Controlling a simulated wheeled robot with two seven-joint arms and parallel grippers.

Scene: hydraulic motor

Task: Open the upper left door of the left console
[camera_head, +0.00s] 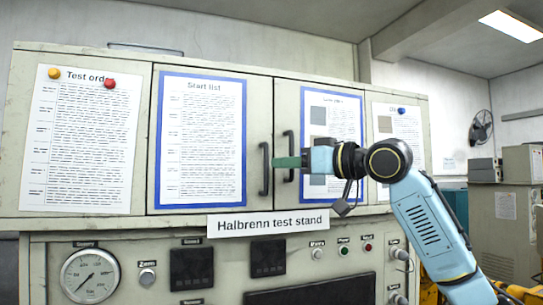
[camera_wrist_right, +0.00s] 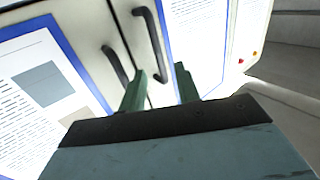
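The console (camera_head: 205,226) is pale grey-green, with a row of upper doors. The Start list door (camera_head: 153,100) is shut, with a dark upright bar handle (camera_head: 264,170) near its right edge; this handle also shows in the right wrist view (camera_wrist_right: 148,30). The neighbouring door to its right has a similar handle (camera_head: 290,150), also seen in the wrist view (camera_wrist_right: 115,64). My right gripper (camera_head: 276,162) has green fingers, open, in front of the Start list door's handle. In the wrist view the gripper (camera_wrist_right: 160,76) has one end of that handle between its fingertips; contact is unclear. My left gripper is out of view.
A Test order sheet (camera_head: 80,145) hangs on the panel at the left. Below the doors are a nameplate (camera_head: 268,222), a round gauge (camera_head: 90,275) and several knobs and lamps. Grey cabinets (camera_head: 505,230) and a wall fan (camera_head: 481,127) are at the right.

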